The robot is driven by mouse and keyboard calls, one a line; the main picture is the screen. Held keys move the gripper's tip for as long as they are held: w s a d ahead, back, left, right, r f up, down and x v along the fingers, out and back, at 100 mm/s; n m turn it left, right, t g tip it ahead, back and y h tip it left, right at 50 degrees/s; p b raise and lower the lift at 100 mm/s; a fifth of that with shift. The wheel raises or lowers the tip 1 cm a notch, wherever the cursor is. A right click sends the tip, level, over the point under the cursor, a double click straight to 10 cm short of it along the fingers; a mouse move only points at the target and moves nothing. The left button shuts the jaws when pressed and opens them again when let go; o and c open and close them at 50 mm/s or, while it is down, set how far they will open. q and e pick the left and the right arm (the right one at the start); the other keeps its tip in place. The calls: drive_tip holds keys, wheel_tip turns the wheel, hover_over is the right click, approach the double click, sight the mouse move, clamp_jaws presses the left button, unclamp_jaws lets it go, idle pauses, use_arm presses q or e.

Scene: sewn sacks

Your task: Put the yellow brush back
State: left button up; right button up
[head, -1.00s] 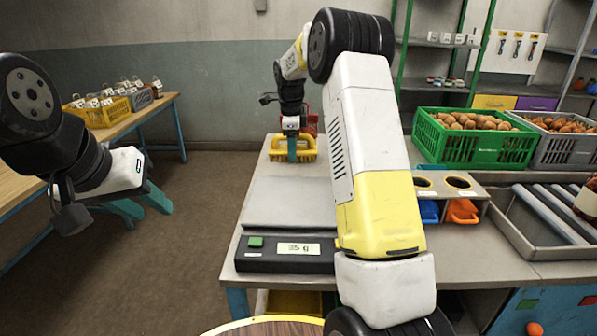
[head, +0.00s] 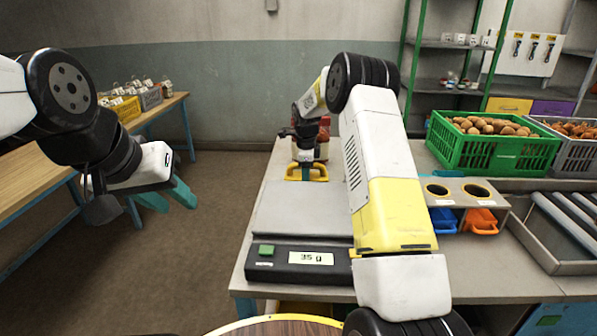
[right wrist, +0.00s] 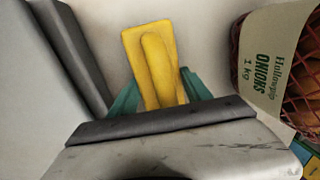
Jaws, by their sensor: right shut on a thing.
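The yellow brush (head: 305,177) is at the far end of the bench, beyond the scale. In the right wrist view the brush (right wrist: 158,62) shows a flat yellow block with a raised handle. My right gripper (right wrist: 160,92) is shut on that handle, one teal finger on each side. In the head view my right gripper (head: 304,166) is small and partly hidden. I cannot tell whether the brush touches the bench top. My left gripper (head: 165,199) is open and empty, over the floor between the two tables.
A scale (head: 305,258) reading 35 g stands at the bench's front. A red net sack of onions (right wrist: 305,85) is close to the brush. A green crate (head: 490,148) and blue and orange scoops (head: 480,221) are at right. A wooden table (head: 30,180) is at left.

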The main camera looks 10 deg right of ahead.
drive_tip(key=shift+f, duration=0.2)
drive_tip(key=o, duration=1.2)
drive_tip(key=shift+r, duration=0.15)
drive_tip(key=s+r+n, duration=0.2)
drive_tip(key=s+r, duration=0.3)
drive_tip(key=r, duration=0.5)
drive_tip(key=s+r+n, duration=0.2)
drive_tip(key=s+r, duration=0.3)
drive_tip(key=r, duration=0.5)
drive_tip(key=s+r+n+t+y, duration=0.1)
drive_tip(key=s+r+n, duration=0.1)
drive_tip(key=s+n, duration=0.35)
drive_tip(key=s+r+n+t, duration=0.1)
drive_tip(key=s+r+n, duration=0.1)
drive_tip(key=s, duration=0.7)
drive_tip(key=s+r+n+t+y, duration=0.1)
drive_tip(key=s+r+n, duration=0.2)
drive_tip(key=s, duration=0.4)
drive_tip(key=s+f+n, duration=0.1)
drive_tip(key=s+n, duration=0.1)
drive_tip(key=s, duration=0.2)
drive_tip(key=s+f+n, duration=0.2)
drive_tip(key=s, duration=0.2)
drive_tip(key=s+a+f+n+t, duration=0.1)
drive_tip(key=s+n, duration=0.1)
drive_tip(key=s, duration=0.2)
drive_tip(key=shift+a+f+y, duration=0.1)
drive_tip(key=shift+f+y, duration=0.05)
drive_tip(key=shift+y, duration=0.15)
